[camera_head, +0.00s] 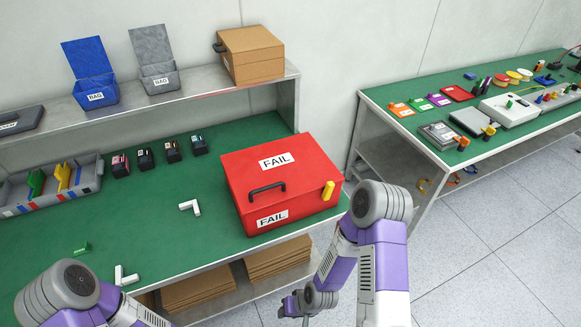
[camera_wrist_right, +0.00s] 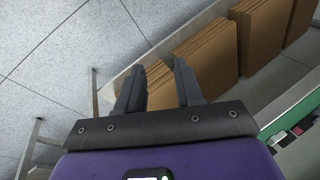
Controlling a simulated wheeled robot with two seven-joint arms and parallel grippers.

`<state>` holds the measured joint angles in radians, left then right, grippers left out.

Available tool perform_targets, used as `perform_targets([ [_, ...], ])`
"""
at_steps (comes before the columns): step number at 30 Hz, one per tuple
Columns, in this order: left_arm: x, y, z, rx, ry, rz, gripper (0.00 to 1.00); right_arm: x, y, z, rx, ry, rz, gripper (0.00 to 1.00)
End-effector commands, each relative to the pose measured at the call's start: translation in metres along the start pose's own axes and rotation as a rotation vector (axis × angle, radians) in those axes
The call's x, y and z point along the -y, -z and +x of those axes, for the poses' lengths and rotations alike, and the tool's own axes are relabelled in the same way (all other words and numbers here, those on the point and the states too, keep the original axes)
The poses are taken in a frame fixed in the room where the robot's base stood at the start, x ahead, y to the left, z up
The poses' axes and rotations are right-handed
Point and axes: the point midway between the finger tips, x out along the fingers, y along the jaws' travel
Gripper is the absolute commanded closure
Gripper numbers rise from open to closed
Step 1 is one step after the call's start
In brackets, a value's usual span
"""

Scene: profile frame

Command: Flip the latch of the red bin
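The red bin (camera_head: 285,190) stands on the green table, with its lid closed and FAIL labels on its top and front. A yellow latch (camera_head: 328,191) sits upright at the right of the bin's front edge. A black handle (camera_head: 267,188) is on the lid. My right gripper (camera_head: 298,303) is low in front of the table, below the bin and apart from it. In the right wrist view my right gripper (camera_wrist_right: 160,90) has its two fingers spread with nothing between them; neither bin nor latch shows there. My left arm shows at lower left, but its gripper is out of frame.
Cardboard stacks (camera_head: 198,288) lie on the shelf under the table and show in the right wrist view (camera_wrist_right: 205,60). White pipe fittings (camera_head: 191,207) and several black cartridges lie left of the bin. A second table (camera_head: 470,150) stands at right, across a floor gap.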

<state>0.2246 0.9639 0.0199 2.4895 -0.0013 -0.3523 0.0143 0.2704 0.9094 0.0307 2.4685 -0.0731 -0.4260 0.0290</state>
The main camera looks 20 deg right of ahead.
Motion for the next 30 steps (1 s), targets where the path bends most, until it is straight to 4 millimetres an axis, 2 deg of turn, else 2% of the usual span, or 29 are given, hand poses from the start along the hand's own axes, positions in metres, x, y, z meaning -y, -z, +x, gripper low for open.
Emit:
perform_targets([
  [1, 0.005, 0.0, 0.013, 0.002, 0.0, 0.0, 0.62, -0.013, 0.039, 0.0, -0.13, 0.014, 0.002, 0.64],
  [2, 0.007, 0.0, 0.018, 0.002, 0.0, 0.0, 0.62, -0.019, 0.065, -0.005, -0.217, 0.025, -0.007, 0.64],
  [3, 0.01, 0.0, 0.026, 0.002, 0.0, 0.0, 0.62, -0.027, 0.102, -0.017, -0.346, 0.039, -0.024, 0.64],
  [4, 0.012, 0.0, 0.032, 0.003, 0.0, 0.0, 0.62, -0.035, 0.13, -0.029, -0.448, 0.05, -0.039, 0.64],
  [5, 0.014, 0.0, 0.037, 0.003, 0.0, 0.0, 0.62, -0.042, 0.156, -0.044, -0.551, 0.058, -0.058, 0.64],
  [6, 0.017, 0.001, 0.045, 0.003, 0.0, 0.0, 0.62, -0.052, 0.188, -0.068, -0.684, 0.066, -0.087, 0.64],
  [8, 0.021, 0.001, 0.055, 0.003, 0.0, 0.0, 0.62, -0.064, 0.226, -0.108, -0.867, 0.076, -0.137, 0.64],
  [9, 0.022, 0.001, 0.06, 0.003, 0.0, 0.0, 0.62, -0.07, 0.244, -0.134, -0.973, 0.08, -0.174, 0.64],
  [12, 0.026, 0.002, 0.07, 0.003, 0.0, 0.0, 0.62, -0.08, 0.27, -0.19, -1.172, 0.087, -0.26, 0.64],
  [13, 0.027, 0.002, 0.072, 0.003, 0.0, 0.0, 0.62, -0.082, 0.274, -0.204, -1.215, 0.088, -0.283, 0.64],
  [15, 0.028, 0.002, 0.075, 0.002, 0.0, 0.0, 0.62, -0.084, 0.28, -0.228, -1.289, 0.09, -0.325, 0.64],
  [18, 0.029, 0.002, 0.077, 0.002, 0.0, 0.0, 0.62, -0.084, 0.284, -0.246, -1.345, 0.094, -0.36, 0.64],
  [23, 0.029, 0.003, 0.078, 0.002, 0.0, 0.0, 0.62, -0.078, 0.3, -0.248, -1.359, 0.098, -0.372, 0.64],
  [30, 0.03, 0.003, 0.08, 0.002, 0.0, 0.0, 0.62, -0.067, 0.336, -0.238, -1.356, 0.097, -0.37, 0.64],
])
